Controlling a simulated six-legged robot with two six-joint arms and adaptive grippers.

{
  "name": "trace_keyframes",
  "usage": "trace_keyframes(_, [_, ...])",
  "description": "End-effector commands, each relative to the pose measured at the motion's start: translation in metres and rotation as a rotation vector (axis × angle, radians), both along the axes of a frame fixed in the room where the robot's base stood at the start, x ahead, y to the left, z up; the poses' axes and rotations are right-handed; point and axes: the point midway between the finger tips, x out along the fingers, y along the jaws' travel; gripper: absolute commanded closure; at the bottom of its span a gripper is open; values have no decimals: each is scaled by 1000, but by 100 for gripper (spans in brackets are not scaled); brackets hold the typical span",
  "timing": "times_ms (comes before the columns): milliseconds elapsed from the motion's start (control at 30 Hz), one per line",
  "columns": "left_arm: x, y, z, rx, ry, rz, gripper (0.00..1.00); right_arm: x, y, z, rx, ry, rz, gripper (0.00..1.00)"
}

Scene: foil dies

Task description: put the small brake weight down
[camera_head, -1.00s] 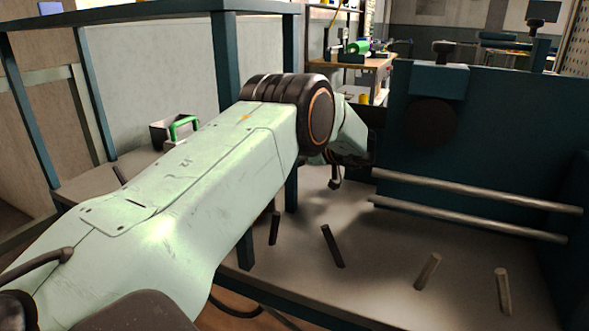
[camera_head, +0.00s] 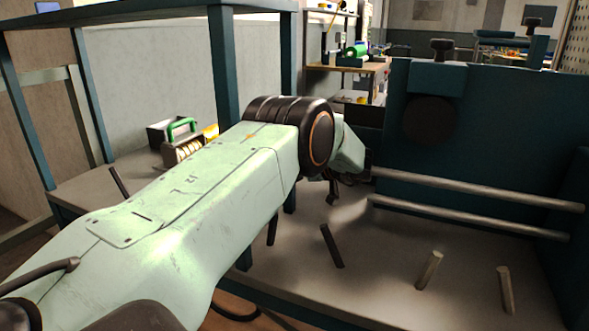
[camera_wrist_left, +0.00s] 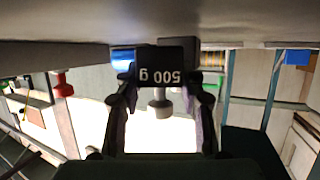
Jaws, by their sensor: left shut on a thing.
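The small brake weight (camera_wrist_left: 165,66) is a black block marked "500 g", with its lettering upside down in the left wrist view. A rounded knob sticks out from it between my fingers. My left gripper (camera_wrist_left: 164,85) is shut on it, one finger at each side. The block is close to a grey surface (camera_wrist_left: 60,29) along the top of that view; I cannot tell whether they touch. In the head view my left forearm hides most of the gripper, and the weight cannot be made out there. My right gripper is not in view.
Two horizontal steel rods (camera_head: 470,189) run from the teal machine housing (camera_head: 480,120) at right. Several short pegs stand up from the grey bench (camera_head: 385,285).

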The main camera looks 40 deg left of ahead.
Motion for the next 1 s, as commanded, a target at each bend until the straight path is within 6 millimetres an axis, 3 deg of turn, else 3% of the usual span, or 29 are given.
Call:
trace_keyframes(33, [1,0,2,2,-3,-1,100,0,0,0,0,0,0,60])
trace_keyframes(67, [0,0,0,0,0,-1,59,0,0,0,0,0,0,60])
trace_keyframes(300, [0,0,0,0,0,0,39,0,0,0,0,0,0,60])
trace_keyframes(600, [0,0,1,0,0,0,38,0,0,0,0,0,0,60])
trace_keyframes(767, [0,0,15,0,0,-1,38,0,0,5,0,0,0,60])
trace_keyframes(1000, [-3,-47,35,1,2,-5,38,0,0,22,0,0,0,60])
